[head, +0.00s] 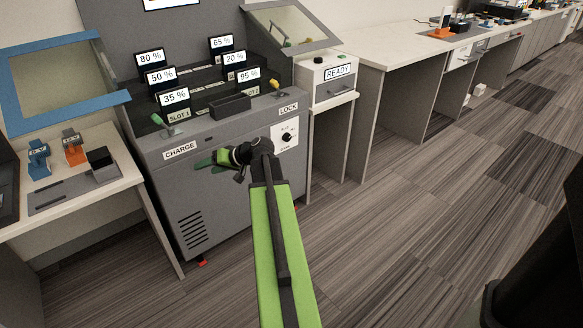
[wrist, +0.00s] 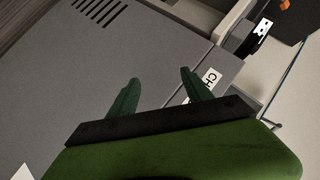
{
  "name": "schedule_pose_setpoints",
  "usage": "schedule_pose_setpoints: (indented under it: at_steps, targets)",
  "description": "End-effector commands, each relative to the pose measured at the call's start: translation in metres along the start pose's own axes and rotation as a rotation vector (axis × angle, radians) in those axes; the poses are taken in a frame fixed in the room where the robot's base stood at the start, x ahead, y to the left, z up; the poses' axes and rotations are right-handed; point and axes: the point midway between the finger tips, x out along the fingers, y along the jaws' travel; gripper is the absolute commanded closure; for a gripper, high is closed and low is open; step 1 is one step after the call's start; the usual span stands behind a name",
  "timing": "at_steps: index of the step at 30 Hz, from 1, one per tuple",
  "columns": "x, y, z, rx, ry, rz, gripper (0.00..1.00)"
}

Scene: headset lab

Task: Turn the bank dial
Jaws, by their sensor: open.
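The bank (head: 205,225) is a grey cabinet with a sloped top holding several percent displays. Its dial (head: 287,137) is a small dark knob on a white plate at the right of the front face, under the LOCK label. My gripper (head: 208,160) is in front of the face, left of the dial and below the CHARGE label (head: 180,150), pointing left. In the wrist view my gripper (wrist: 160,90) has its two green fingers apart with nothing between them, over the bank's grey panel (wrist: 80,85). The dial does not show there; a white corner at the lower left is unclear.
A green lever (head: 168,128) and a yellow lever (head: 274,88) stand on the bank's top edge. A white box reading READY (head: 325,75) is to the right. A bench with headset parts (head: 75,160) is at the left.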

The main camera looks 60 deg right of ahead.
Motion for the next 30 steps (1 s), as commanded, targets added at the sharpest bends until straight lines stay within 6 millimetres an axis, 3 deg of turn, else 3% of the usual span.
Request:
schedule_pose_setpoints:
  at_steps: [1, 5, 6, 9, 12, 15, 20, 25, 30]
  targets:
    - [-0.004, 0.07, 0.0, 0.031, 0.105, -0.001, 0.42]
    - [-0.067, 0.183, -0.027, 0.085, 0.376, -0.003, 0.42]
    - [-0.09, 0.215, -0.033, 0.098, 0.456, 0.003, 0.42]
    - [-0.146, 0.28, -0.038, 0.123, 0.624, 0.02, 0.42]
    - [-0.192, 0.322, -0.039, 0.14, 0.744, 0.038, 0.42]
    - [-0.219, 0.341, -0.039, 0.147, 0.809, 0.049, 0.42]
    - [-0.231, 0.344, -0.042, 0.15, 0.831, 0.052, 0.42]
    - [-0.218, 0.346, -0.056, 0.149, 0.828, 0.05, 0.42]
    - [-0.191, 0.35, -0.086, 0.149, 0.825, 0.049, 0.42]
